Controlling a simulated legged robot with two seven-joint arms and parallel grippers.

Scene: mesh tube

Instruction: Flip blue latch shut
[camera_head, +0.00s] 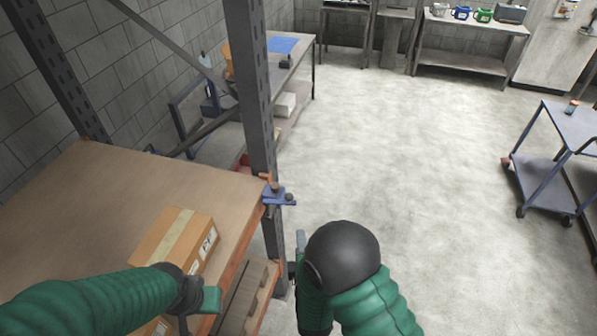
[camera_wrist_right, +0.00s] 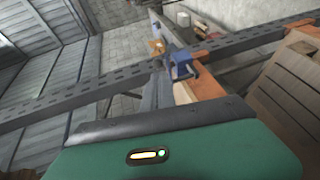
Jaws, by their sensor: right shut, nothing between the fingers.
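The blue latch (camera_head: 279,196) is fixed to the dark metal rack post at the shelf's near right corner, with dark round knobs on it. It also shows in the right wrist view (camera_wrist_right: 183,66), near the upper middle. My right gripper (camera_head: 299,246) is shut and empty, below and slightly right of the latch in the head view and apart from it there. My right arm partly hides it. My left gripper (camera_head: 208,302) is low at the left, by the cardboard box, away from the latch. Its finger opening is not clear.
A taped cardboard box (camera_head: 180,240) lies on the wooden shelf (camera_head: 110,205). The perforated rack post (camera_head: 254,95) stands behind the latch. A wooden pallet (camera_head: 248,300) sits below the shelf. Open floor lies to the right, with a blue cart (camera_head: 545,180) farther off.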

